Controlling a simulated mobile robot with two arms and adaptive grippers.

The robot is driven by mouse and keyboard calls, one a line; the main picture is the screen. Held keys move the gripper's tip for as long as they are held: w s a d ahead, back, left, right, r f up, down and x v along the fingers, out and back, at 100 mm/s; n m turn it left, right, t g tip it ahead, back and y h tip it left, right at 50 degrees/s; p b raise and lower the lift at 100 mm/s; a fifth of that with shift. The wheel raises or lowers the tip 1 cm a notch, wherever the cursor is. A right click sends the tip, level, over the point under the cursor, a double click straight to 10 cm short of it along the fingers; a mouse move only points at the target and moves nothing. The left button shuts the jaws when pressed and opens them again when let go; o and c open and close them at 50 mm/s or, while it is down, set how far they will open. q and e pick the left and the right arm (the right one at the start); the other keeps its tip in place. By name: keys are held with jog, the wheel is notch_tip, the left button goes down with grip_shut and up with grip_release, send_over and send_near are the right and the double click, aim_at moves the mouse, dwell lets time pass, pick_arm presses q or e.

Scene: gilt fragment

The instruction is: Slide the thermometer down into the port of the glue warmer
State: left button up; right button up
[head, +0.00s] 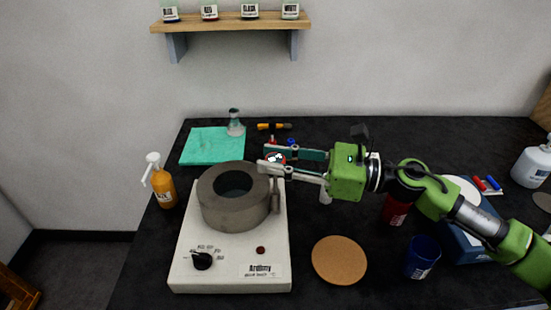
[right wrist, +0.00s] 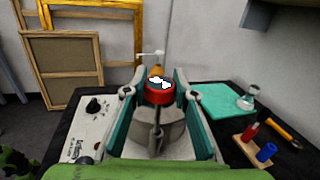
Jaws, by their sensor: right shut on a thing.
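The glue warmer has a white base (head: 230,273) with a knob and a grey round pot (head: 222,207) on top. A small upright tube on the pot's right side (head: 276,201) looks like the port. My right gripper (head: 272,159) is shut on the thermometer (head: 275,158), which has a red head with a black-and-white face. The head shows between the fingertips in the right wrist view (right wrist: 160,92), with the pot behind and below it. The thermometer is above the pot's right rim, near the port. I cannot tell whether its stem is in the port. My left gripper is not in view.
An orange pump bottle (head: 161,184) stands left of the warmer. A teal cloth (head: 206,147) with a glass flask (head: 235,124) lies behind. A cork mat (head: 339,260) and a blue cup (head: 421,257) are at the right front. A shelf (head: 230,24) with jars hangs above.

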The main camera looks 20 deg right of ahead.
jog(key=shift+f+b, duration=0.4)
jog(key=shift+f, duration=0.1)
jog(key=o, duration=1.1)
jog(key=v, duration=1.2)
jog(key=shift+r, duration=0.2)
